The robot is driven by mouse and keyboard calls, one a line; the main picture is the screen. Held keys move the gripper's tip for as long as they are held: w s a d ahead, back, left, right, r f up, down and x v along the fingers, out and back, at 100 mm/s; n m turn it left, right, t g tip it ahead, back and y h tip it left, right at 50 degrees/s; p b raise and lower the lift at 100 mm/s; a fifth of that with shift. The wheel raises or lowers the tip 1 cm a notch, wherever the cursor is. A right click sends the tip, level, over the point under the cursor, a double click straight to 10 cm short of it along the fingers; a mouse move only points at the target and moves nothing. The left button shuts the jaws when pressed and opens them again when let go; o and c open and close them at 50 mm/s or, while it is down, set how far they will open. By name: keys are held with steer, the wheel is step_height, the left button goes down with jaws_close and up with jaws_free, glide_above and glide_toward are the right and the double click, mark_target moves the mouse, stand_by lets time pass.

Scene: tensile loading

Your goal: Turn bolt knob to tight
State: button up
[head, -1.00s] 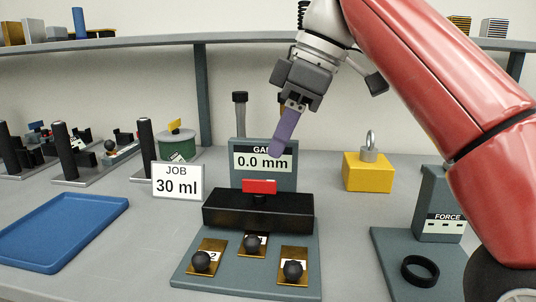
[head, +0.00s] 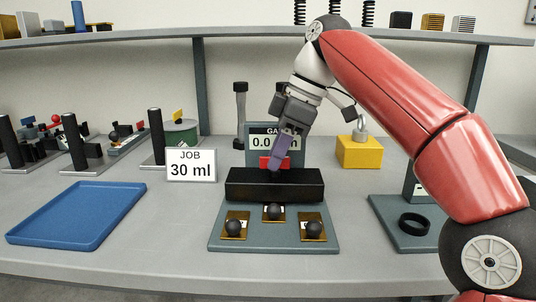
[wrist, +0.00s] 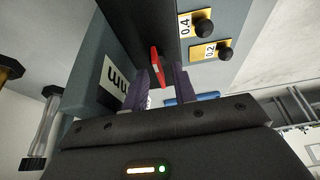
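A red bar-shaped knob (head: 266,161) stands on top of the black block (head: 262,184) in front of the gauge panel (head: 294,155). I take it for the bolt knob. My gripper (head: 276,165) is at the knob, its purple fingers pointing down and hiding part of it in the head view. In the wrist view, the knob (wrist: 157,65) shows between and just beyond the two purple fingertips (wrist: 166,72). The fingers are apart, with a gap to the right finger. Whether the left finger touches the knob cannot be told.
Three black round knobs on brass plates, one of them the middle knob (head: 274,211), sit in front of the block. A JOB 30 ml sign (head: 191,166) and blue tray (head: 75,215) are left. A yellow weight (head: 359,152) and black ring (head: 414,223) are right.

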jaws_close()
